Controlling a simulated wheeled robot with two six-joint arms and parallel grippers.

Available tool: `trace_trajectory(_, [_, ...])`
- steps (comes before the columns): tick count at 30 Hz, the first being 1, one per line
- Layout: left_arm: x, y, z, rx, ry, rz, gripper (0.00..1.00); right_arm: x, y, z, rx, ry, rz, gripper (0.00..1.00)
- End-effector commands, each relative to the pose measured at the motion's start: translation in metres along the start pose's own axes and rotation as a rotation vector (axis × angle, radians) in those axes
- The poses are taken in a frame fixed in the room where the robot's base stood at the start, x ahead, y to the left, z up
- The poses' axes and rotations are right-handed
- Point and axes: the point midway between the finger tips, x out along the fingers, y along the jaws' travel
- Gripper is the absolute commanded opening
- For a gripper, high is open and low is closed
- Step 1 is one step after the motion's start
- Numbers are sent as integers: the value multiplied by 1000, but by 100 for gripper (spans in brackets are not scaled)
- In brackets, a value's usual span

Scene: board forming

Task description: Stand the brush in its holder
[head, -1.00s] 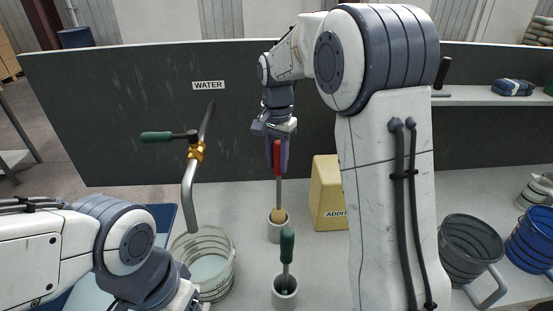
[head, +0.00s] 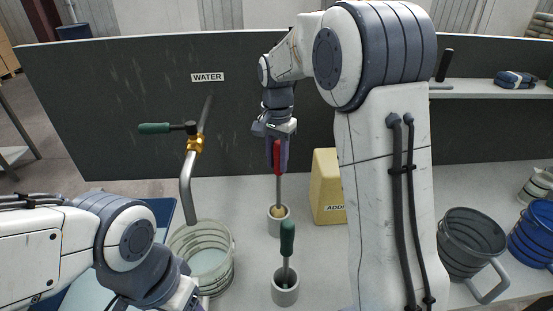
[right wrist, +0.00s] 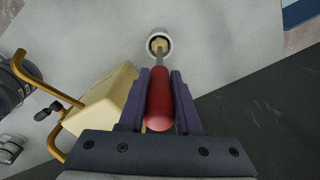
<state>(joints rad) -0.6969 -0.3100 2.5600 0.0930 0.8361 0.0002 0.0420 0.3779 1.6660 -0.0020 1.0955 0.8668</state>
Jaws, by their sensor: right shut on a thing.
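The brush has a red handle (head: 277,157), a thin metal shank (head: 279,190) and a tan head (head: 278,211). My right gripper (head: 277,150) is shut on the red handle and holds the brush upright. The brush head is inside the mouth of a white cup-like holder (head: 271,228); its lower end is hidden by the rim. In the right wrist view the red handle (right wrist: 160,100) lies between the fingers and the holder (right wrist: 170,42) surrounds the tan head. My left arm is at the lower left, its fingertips out of the picture.
A second holder (head: 285,296) with a green-handled tool (head: 287,240) stands in front. A clear bucket (head: 222,282) stands under the water spout (head: 187,195). A yellow block-shaped container (head: 323,185) is just right of the brush. Dark grey (head: 455,255) and blue jugs (head: 535,235) stand further right.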

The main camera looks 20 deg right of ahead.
Motion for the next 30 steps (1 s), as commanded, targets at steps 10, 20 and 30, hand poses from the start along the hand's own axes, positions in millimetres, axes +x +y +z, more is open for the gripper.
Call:
trace_trajectory(10, [6,0,0,0,0,0,61,10,0,0,0,0,0,0])
trace_trajectory(20, [11,-1,1,0,0,0,61,18,0,0,0,0,1,0])
trace_trajectory(30, [16,-1,1,1,0,0,61,26,0,0,0,0,0,0])
